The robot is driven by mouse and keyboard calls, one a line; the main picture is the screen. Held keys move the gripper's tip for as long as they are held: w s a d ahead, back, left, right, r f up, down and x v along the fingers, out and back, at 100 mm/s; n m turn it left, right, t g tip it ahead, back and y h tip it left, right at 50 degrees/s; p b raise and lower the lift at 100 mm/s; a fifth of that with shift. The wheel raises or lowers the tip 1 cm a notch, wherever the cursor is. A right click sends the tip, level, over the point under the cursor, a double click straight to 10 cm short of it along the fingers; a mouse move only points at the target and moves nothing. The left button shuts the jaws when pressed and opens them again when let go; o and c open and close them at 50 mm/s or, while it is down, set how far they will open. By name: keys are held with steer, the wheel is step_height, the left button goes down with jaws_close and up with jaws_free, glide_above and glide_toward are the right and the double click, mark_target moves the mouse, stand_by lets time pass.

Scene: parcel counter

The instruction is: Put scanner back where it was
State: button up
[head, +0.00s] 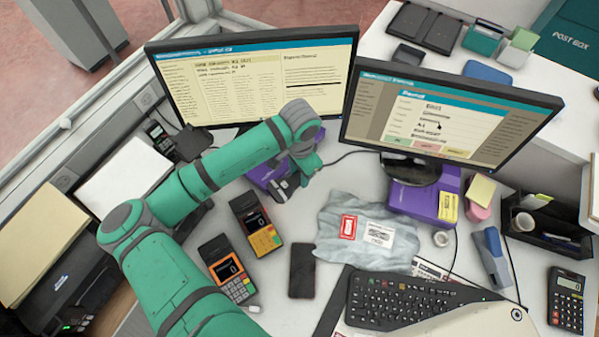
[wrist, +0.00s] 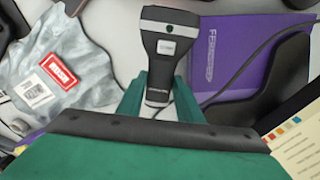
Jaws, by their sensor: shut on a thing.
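The scanner (wrist: 166,45) is a black and silver handheld device with a wide head and a narrower black handle. In the wrist view its handle lies between the green fingers of my gripper (wrist: 160,103), which is shut on it. The head of the scanner points away from the gripper. In the head view my gripper (head: 292,182) is in front of the left monitor, and a small part of the scanner (head: 279,193) shows beside it. My arm hides much of that area. I cannot tell whether the scanner touches the counter.
A purple box (wrist: 240,50) is close beside the scanner, with a black cable over it. A grey plastic parcel (head: 350,240) lies right of the gripper. Two card terminals (head: 255,222) (head: 229,270) and a phone (head: 301,270) lie nearer. Two monitors (head: 255,78) (head: 445,112) stand behind.

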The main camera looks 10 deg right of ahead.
mark_target(299, 176)
steer(key=shift+f, duration=0.25)
steer(key=shift+s+f, duration=0.1)
steer(key=shift+f, duration=0.2)
steer(key=o, duration=1.2)
steer(key=shift+r, duration=0.1)
steer(key=shift+r, duration=0.25)
step_height(299, 176, up, 13)
steer(key=shift+f, duration=0.2)
